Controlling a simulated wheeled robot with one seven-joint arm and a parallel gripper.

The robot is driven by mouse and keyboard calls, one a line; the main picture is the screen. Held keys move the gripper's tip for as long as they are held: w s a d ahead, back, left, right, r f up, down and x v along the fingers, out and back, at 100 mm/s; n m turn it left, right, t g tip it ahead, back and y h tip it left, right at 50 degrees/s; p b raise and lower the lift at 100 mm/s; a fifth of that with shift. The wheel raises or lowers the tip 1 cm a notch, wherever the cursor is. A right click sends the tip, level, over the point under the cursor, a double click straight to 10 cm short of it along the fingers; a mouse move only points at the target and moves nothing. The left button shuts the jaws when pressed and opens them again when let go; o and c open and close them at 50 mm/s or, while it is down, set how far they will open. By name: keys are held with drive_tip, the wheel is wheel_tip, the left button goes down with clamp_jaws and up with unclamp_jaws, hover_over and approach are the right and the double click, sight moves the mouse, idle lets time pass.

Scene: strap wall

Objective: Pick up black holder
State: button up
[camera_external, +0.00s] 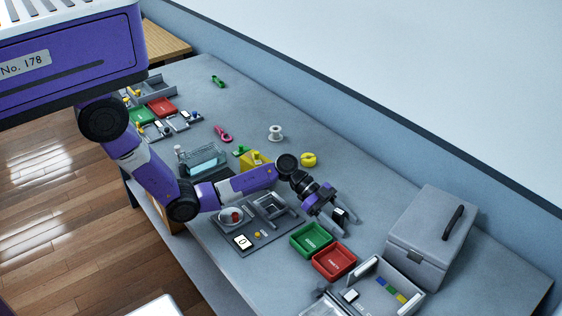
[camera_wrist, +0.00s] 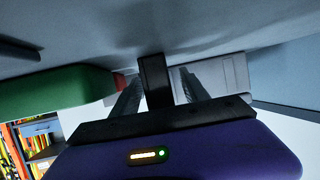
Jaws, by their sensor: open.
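My gripper (camera_external: 338,222) reaches low over the grey table, to the right of the green tray. Its two grey fingers are spread apart. A small black object with a pale part, which looks like the black holder (camera_external: 340,212), is between or just beside the fingers in the external view. In the wrist view a dark upright block, likely the same holder (camera_wrist: 154,78), stands between the two fingers of my gripper (camera_wrist: 160,86). I cannot tell whether either finger touches it.
A green tray (camera_external: 311,238) and a red tray (camera_external: 334,262) lie left of and below my gripper. A lidded grey box (camera_external: 430,238) stands to the right, with an open grey bin (camera_external: 408,302) before it. Clear table lies behind the gripper.

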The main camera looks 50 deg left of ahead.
drive_tip(key=shift+w+d+f, duration=0.1)
drive_tip(key=shift+d+f, duration=0.15)
drive_tip(key=shift+d, duration=0.2)
clamp_jaws()
drive_tip(key=shift+r, duration=0.1)
